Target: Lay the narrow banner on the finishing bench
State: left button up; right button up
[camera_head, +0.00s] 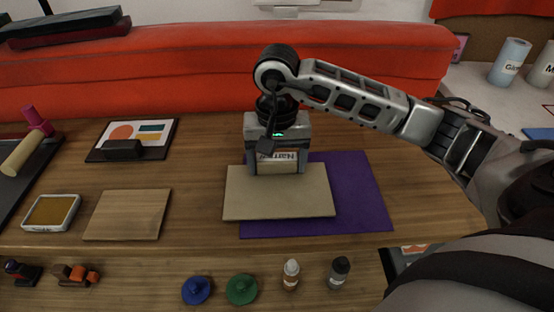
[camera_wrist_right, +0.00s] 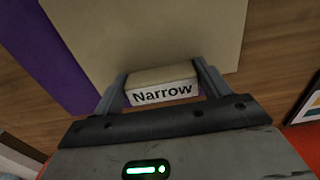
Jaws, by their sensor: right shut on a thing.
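My right gripper (camera_head: 277,168) points down and is shut on a pale block labelled "Narrow" (camera_head: 277,157). The block also shows between the fingers in the right wrist view (camera_wrist_right: 162,92). A flat beige panel (camera_head: 278,198) lies directly beyond the block and appears joined to it; I cannot tell for sure. The panel overlaps a purple sheet (camera_head: 360,195) on the wooden bench (camera_head: 215,150). I cannot tell whether the panel touches the sheet or is held just above it. My left gripper is not in view.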

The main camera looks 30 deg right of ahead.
jog(key=shift+f, duration=0.2)
jog(key=o, duration=1.2)
jog(key=shift+c, duration=0.2)
notch_tip(320, 180, up, 16)
jog(key=p, duration=0.1)
jog(key=shift+s, duration=0.1)
